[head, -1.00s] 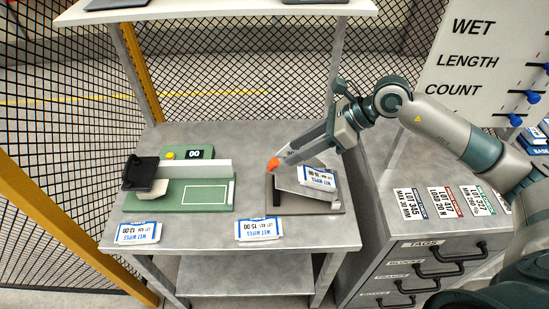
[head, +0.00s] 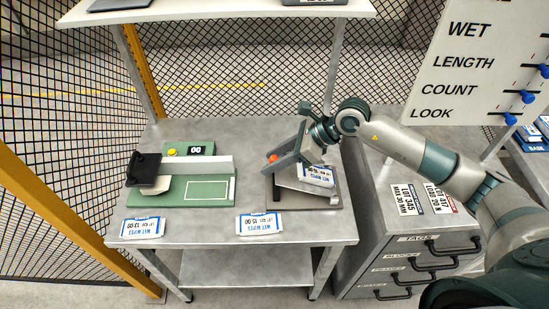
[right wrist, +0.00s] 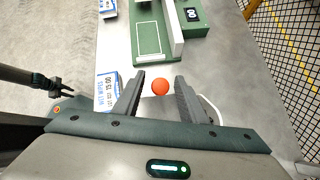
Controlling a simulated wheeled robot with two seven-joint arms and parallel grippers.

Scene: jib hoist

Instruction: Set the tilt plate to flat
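The tilt plate (head: 290,183) is a light plate that slopes above a dark base (head: 302,206) at the right of the grey table. A white and blue wet wipes pack (head: 318,175) lies on it. An orange ball knob (head: 273,157) stands at its back left. My right gripper (head: 278,163) reaches over the plate from the right, at the knob. In the right wrist view the orange knob (right wrist: 160,87) shows between the two spread fingers (right wrist: 160,78), with gaps on both sides. The gripper hides part of the plate. My left gripper does not show in the head view.
A green device (head: 195,190) with a display and a black clamp stands left of the plate. Two wet wipes packs (head: 142,227) (head: 259,224) lie at the table's front edge. A drawer cabinet (head: 400,245) stands close on the right. Black mesh fencing is behind.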

